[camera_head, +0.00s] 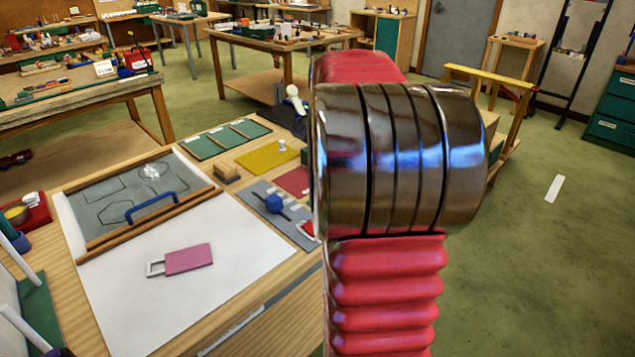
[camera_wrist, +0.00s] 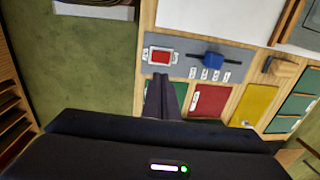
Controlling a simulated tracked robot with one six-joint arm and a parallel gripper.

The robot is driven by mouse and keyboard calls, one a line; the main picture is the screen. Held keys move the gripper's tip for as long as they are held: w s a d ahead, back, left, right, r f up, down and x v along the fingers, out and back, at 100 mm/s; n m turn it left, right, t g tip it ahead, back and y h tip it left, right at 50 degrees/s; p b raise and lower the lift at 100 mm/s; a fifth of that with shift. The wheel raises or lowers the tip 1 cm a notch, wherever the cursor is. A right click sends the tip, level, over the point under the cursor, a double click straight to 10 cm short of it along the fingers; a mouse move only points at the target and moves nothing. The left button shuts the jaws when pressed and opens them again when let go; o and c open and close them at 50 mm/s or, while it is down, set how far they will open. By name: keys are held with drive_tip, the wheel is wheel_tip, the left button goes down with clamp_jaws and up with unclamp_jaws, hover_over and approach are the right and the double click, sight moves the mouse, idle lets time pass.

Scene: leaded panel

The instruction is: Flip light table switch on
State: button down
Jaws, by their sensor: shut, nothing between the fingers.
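The red rocker switch (camera_wrist: 160,56) sits in a white frame on a grey control plate (camera_wrist: 185,66) in the wrist view. In the head view it shows partly (camera_head: 307,230), at the plate's right end beside my arm. A blue slider knob (camera_wrist: 211,60) is on the same plate; it also shows in the head view (camera_head: 273,203). My gripper (camera_wrist: 161,78) is shut and empty. Its dark fingertips appear just below the switch in the wrist view; I cannot tell whether they touch. My arm hides the gripper in the head view.
The white light table (camera_head: 130,310) holds a pink-handled tool (camera_head: 188,259) and a framed leaded panel (camera_head: 95,228) with a blue handle (camera_head: 152,207). Green, yellow (camera_head: 268,155) and red (camera_head: 293,181) sheets lie behind. Green floor (camera_head: 535,260) is open at right.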

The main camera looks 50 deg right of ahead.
sight(308, 226)
drive_tip(key=shift+a+r+t, duration=0.1)
drive_tip(key=shift+a+t, duration=0.2)
drive_tip(key=shift+t, duration=0.1)
drive_tip(key=w+f, duration=0.1)
drive_tip(key=f, duration=0.8)
drive_tip(key=w+f, duration=0.1)
drive_tip(key=f, duration=0.3)
drive_tip(key=shift+w+f, duration=0.35)
drive_tip(key=shift+f, duration=0.05)
